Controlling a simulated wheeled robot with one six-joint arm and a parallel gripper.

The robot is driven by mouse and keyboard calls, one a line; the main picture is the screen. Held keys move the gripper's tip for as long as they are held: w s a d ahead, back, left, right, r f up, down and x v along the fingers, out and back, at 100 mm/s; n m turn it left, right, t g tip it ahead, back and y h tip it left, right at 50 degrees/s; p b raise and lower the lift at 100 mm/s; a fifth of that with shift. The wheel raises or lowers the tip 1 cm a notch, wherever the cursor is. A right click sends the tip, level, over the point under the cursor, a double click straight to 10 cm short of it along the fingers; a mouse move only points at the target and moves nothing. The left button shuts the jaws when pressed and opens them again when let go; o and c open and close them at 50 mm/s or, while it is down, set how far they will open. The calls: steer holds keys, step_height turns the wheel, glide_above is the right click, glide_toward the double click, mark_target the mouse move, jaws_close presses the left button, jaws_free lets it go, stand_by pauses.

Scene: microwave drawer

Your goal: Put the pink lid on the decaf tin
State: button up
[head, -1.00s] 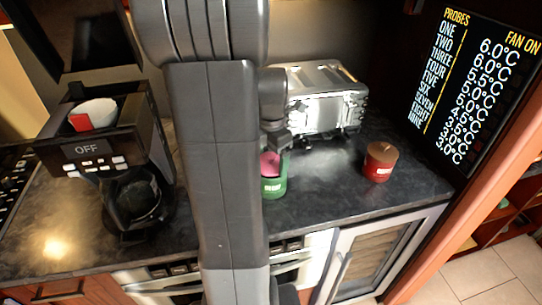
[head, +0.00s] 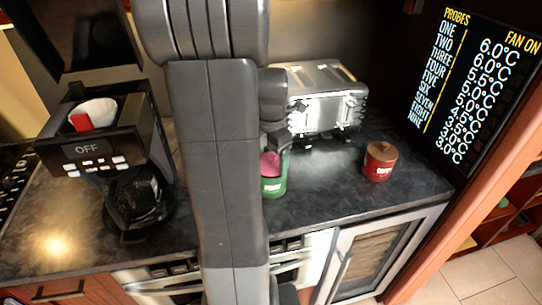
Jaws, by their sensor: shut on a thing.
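A green tin (head: 274,186) stands on the dark counter just right of my arm, which hides its left side. Its label is too small to read. The pink lid (head: 270,164) is at the mouth of the green tin, tilted, and whether it is seated cannot be told. My gripper (head: 273,150) is shut on the pink lid, right above the tin; its fingers are partly hidden. A red tin (head: 379,164) with a brown lid stands apart to the right, its label also unreadable.
A silver toaster (head: 328,98) stands behind the green tin. A black coffee maker (head: 110,150) with a glass jug is at the left. The counter (head: 325,185) between the two tins is clear. A display panel (head: 478,75) is at the right.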

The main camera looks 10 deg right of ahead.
steer(key=shift+f, duration=0.4)
stand_by(0.8)
steer(key=o, duration=0.9)
steer(key=shift+c, duration=0.2)
steer(key=shift+r+p, duration=2.7)
steer(key=shift+r, duration=0.85)
steer(key=shift+f, duration=0.15)
step_height(320, 180, down, 7)
steer(key=b, duration=0.5)
steer(key=shift+r+b, duration=0.2)
steer(key=shift+b, duration=0.15)
